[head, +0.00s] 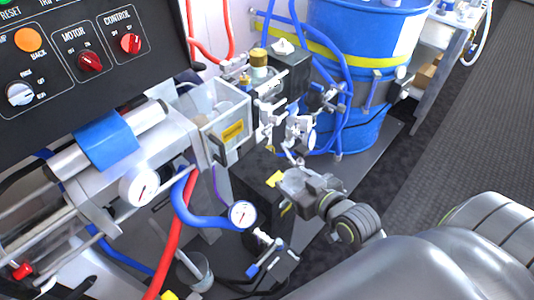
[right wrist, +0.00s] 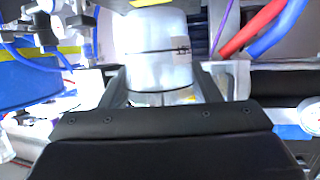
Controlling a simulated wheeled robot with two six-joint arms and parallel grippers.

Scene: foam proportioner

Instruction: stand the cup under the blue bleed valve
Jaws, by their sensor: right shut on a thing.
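The cup (right wrist: 157,55) is a pale translucent cylinder with a dark line around it, seen close up in the right wrist view. My right gripper (right wrist: 160,88) is shut on it, one dark finger on each side. In the head view my right gripper (head: 294,182) is right of centre, in front of a dark block, and the cup is hard to make out there. A small blue-handled valve (head: 254,271) is below a round gauge at the lower middle, left of and nearer than my right gripper. I cannot tell whether it is the bleed valve. My left gripper is not in view.
A clear beaker-like vessel (head: 196,272) stands at the lower left of centre. Red (head: 174,240) and blue hoses cross beside it. A cluster of metal fittings and a blue drum (head: 362,40) stand behind my right gripper. Open floor (head: 455,130) lies to the right.

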